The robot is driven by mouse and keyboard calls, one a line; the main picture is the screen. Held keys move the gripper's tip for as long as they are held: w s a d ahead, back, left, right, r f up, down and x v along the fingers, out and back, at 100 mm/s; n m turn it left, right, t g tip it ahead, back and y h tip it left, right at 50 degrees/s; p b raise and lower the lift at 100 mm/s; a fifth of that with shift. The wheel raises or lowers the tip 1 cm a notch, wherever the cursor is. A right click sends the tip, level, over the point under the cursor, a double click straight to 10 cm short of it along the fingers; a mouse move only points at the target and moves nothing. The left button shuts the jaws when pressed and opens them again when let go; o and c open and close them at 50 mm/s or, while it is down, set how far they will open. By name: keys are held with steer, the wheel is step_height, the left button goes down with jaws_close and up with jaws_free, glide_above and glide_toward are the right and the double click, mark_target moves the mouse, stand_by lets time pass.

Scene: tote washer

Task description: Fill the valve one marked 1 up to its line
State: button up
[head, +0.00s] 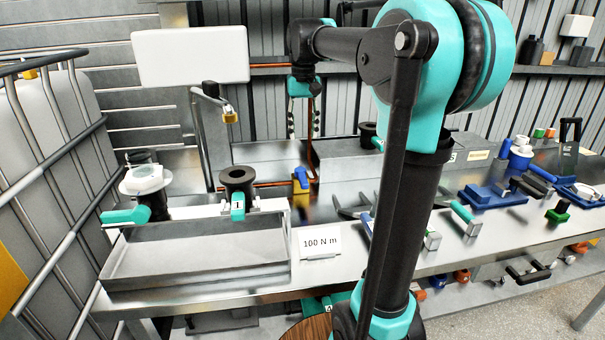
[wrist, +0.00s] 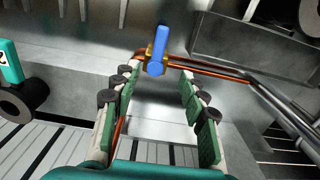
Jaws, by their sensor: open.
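A black open-topped valve body (head: 238,176) with a teal lever marked 1 (head: 237,205) stands on the rail behind a grey tray (head: 200,283). My gripper (head: 303,125) hangs behind and to the right of it, over the back of the bench. In the wrist view my gripper (wrist: 155,82) is open and empty. A small brass valve with a blue handle (wrist: 160,45) on a copper pipe shows beyond its fingertips; this valve also shows in the head view (head: 301,179). No fill line is discernible on valve 1.
Left of valve 1 stands another valve with a teal lever (head: 126,215) and a white collar (head: 146,179). A 100 N m card (head: 319,242) stands right of the tray. Wrenches and blue fixtures (head: 492,196) crowd the right side. A caged white tank (head: 48,130) borders the left.

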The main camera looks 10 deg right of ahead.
mark_target(303, 178)
step_height(303, 178, down, 15)
steer(key=shift+f, duration=0.15)
steer(key=shift+c, duration=0.2)
jaws_close()
stand_by(0.4)
